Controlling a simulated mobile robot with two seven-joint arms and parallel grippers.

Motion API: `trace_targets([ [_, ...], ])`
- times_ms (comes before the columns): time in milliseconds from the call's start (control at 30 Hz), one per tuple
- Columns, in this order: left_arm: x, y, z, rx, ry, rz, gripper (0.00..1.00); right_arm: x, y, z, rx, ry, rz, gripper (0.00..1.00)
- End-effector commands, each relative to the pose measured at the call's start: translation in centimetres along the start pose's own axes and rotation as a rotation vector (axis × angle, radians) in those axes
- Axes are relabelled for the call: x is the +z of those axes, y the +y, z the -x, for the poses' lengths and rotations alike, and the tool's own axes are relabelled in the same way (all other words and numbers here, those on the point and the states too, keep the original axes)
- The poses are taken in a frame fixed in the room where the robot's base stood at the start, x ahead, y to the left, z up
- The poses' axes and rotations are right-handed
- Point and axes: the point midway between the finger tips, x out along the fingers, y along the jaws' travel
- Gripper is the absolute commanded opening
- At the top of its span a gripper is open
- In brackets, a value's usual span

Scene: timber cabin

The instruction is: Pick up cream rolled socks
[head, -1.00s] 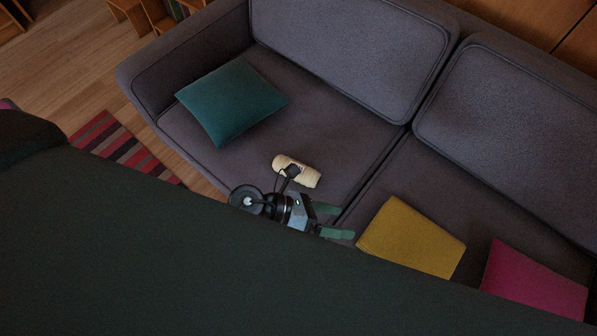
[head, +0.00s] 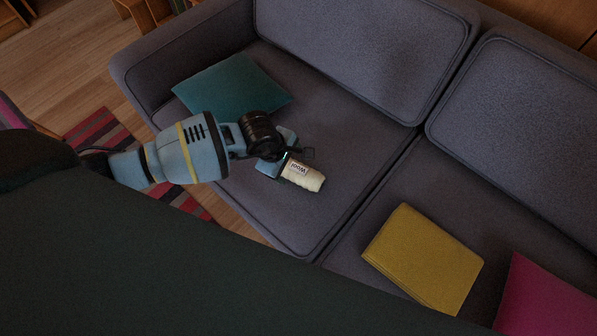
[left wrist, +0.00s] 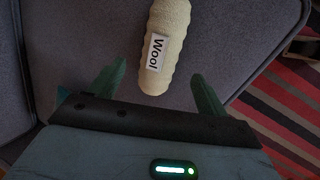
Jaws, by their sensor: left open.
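The cream rolled socks (head: 303,176) lie on the left seat cushion of the grey sofa, with a white label reading "Wool". My left gripper (head: 283,170) is over the seat at the socks, and its body hides their left end in the head view. In the left wrist view the socks (left wrist: 164,42) lie lengthwise ahead, their near end close to the gap between the green fingers. The left gripper (left wrist: 155,88) is open, its fingers spread on either side with nothing gripped. My right gripper is not in view.
A teal cushion (head: 232,84) lies on the seat behind my left arm. A yellow folded item (head: 423,258) and a magenta cushion (head: 548,297) lie on the right seat. A striped rug (head: 92,130) is on the wooden floor. The seat right of the socks is clear.

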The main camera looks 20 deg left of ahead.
Motion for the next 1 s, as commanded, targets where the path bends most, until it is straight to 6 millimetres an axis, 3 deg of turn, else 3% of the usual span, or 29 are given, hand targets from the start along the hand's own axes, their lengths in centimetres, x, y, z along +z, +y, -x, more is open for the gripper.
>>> trace_targets([
  [100, 0.1, -0.1, -1.2, -0.001, -0.002, 0.002, 0.77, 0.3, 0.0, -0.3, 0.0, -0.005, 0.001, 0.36],
  [267, 0.1, -0.1, -1.5, 0.0, -0.002, 0.002, 0.77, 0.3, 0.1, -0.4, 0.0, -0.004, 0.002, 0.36],
  [633, 0.6, -0.2, -6.1, -0.002, -0.003, 0.002, 0.77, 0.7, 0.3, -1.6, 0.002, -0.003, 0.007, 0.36],
  [933, 0.5, -0.1, -6.4, 0.001, -0.003, 0.002, 0.77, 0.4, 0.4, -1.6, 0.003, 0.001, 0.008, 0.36],
  [1000, 0.5, -0.1, -6.4, 0.001, -0.003, 0.002, 0.7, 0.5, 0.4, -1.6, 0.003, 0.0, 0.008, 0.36],
])
